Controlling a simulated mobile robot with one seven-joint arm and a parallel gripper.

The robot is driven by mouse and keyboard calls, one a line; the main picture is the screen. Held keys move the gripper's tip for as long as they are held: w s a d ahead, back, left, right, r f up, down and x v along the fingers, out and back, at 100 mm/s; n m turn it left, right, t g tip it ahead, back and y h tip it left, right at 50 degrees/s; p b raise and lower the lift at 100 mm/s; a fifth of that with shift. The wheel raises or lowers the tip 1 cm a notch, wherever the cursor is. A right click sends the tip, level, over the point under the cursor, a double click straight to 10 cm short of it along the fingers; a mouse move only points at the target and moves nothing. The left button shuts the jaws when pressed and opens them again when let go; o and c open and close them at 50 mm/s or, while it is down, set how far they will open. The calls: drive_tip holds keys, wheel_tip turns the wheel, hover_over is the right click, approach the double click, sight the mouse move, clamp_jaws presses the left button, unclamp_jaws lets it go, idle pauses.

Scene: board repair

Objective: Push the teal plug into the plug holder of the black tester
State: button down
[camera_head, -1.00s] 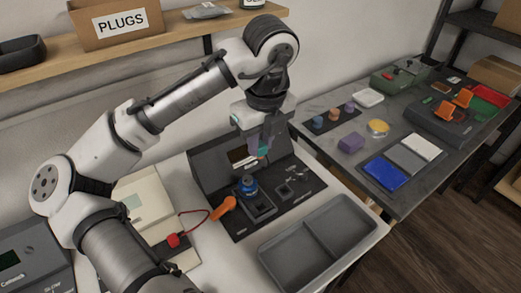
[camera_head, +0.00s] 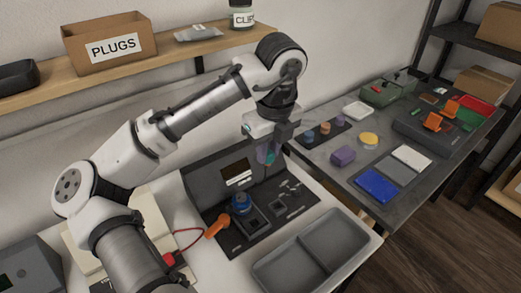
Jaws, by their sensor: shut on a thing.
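My gripper (camera_head: 270,150) is shut on the teal plug (camera_head: 271,158), of which only a small part shows between the fingers. It holds the plug above the black tester (camera_head: 222,234), in front of the right end of the tester's raised back panel. The tester's flat deck has a square socket (camera_head: 257,219) beside a blue round knob (camera_head: 241,202) and another square fitting (camera_head: 278,206) to the right. I cannot tell for sure which of these is the plug holder. The plug is clear of the deck, and its lower end is too small to make out.
A grey two-part tray (camera_head: 347,231) stands in front of the tester. An orange-handled probe (camera_head: 217,226) on a red cable lies at its left. A grey side table (camera_head: 333,181) at right holds coloured parts. A shelf (camera_head: 188,52) with a PLUGS box (camera_head: 108,42) runs behind.

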drive_tip(key=w+d, duration=0.1)
drive_tip(key=w+d+p, duration=0.1)
drive_tip(key=d, duration=0.1)
drive_tip(key=shift+w+d, duration=0.2)
drive_tip(key=shift+w, duration=0.2)
drive_tip(key=shift+f+b, duration=4.45)
drive_tip(key=shift+f, duration=4)
drive_tip(key=shift+f, duration=1.25)
